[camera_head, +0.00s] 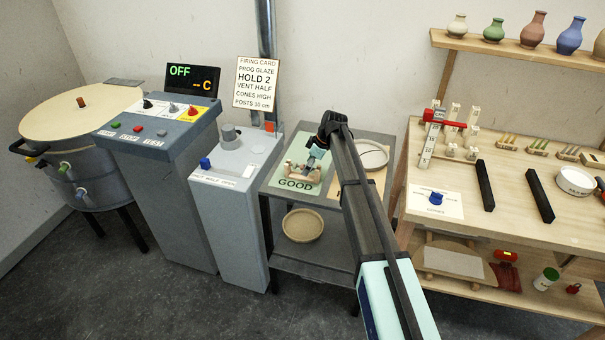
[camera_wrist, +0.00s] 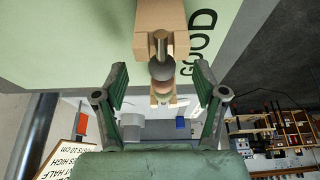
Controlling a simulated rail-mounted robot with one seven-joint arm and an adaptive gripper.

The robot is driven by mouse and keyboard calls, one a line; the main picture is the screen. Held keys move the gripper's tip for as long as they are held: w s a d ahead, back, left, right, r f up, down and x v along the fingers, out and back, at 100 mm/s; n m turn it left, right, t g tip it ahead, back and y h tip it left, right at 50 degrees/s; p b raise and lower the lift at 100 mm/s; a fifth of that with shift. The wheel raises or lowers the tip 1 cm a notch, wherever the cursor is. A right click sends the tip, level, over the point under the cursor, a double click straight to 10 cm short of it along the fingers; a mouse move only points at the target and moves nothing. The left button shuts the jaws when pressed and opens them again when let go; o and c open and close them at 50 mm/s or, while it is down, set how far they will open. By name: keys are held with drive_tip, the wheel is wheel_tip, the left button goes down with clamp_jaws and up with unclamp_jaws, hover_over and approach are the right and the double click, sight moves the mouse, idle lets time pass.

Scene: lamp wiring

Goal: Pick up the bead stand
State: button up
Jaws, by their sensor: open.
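The bead stand (camera_head: 296,170) is a small pale wooden stand on the green mat marked GOOD (camera_head: 285,184), on top of the grey cart. In the wrist view, my gripper (camera_wrist: 158,82) is open, with one finger on each side of the beads. A gap shows at both sides. I cannot tell whether the fingers are level with the stand.
A round pale ring-shaped item (camera_head: 372,155) lies right of my arm on the cart. A shallow bowl (camera_head: 302,225) is on the lower shelf. A grey control pedestal (camera_head: 235,195) stands close left. A wooden bench (camera_head: 515,215) with black bars and white posts is at the right.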

drive_tip(key=p+x, duration=0.1)
drive_tip(key=x, duration=0.3)
drive_tip(key=shift+s, duration=0.1)
clamp_jaws()
